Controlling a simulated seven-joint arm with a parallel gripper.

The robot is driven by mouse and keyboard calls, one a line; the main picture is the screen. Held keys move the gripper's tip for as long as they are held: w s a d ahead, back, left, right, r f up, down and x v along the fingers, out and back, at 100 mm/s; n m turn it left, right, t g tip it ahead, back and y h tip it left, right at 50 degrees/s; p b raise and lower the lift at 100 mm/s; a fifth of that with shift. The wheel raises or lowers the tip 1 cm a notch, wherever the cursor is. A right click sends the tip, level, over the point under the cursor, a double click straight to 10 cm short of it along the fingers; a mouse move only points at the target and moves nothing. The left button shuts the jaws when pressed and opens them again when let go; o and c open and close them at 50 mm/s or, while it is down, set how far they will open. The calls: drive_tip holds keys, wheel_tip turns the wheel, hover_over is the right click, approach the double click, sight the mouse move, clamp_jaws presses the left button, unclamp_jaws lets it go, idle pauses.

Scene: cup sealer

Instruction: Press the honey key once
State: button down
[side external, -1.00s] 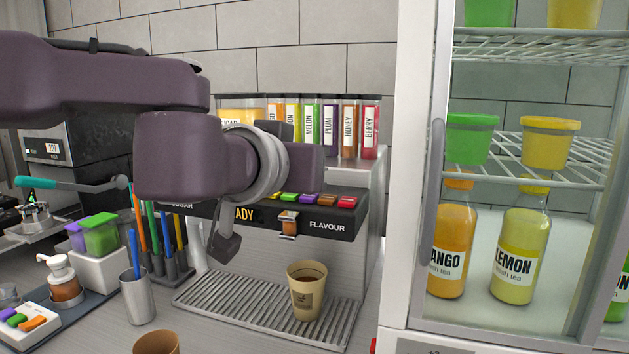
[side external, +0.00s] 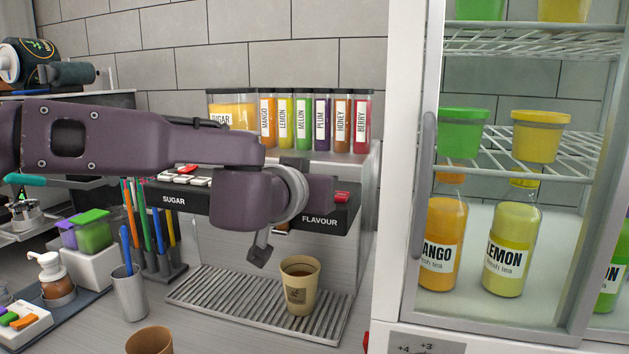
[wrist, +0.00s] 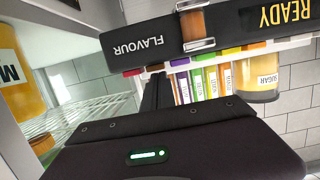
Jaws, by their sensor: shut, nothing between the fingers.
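The flavour panel (side external: 322,222) is the right part of the machine's black front ledge. Its red key (side external: 342,197) shows at the right end; my gripper hides the other flavour keys in the side view. In the wrist view the panel (wrist: 150,45) is upside down, and the brown honey key (wrist: 155,68) shows at its edge beside the dark red one. My gripper (wrist: 157,92) is shut and empty, its dark fingers close to the honey key; I cannot tell whether they touch. In the side view its fingertips are hidden behind the hand.
A paper cup (side external: 299,287) with dark liquid stands on the drip grate (side external: 230,305). Labelled flavour tubes (side external: 342,122) stand on top of the machine. A glass-door fridge (side external: 425,200) is close on the right. The wrist view shows READY on the display (wrist: 278,14).

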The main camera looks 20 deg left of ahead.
drive_tip(key=shift+s+f, duration=0.1)
drive_tip(key=shift+f, duration=1.05)
wheel_tip(320, 180, up, 5)
drive_tip(key=shift+f, duration=0.1)
drive_tip(key=v, duration=1)
drive_tip(key=shift+r, duration=0.25)
idle(2.5)
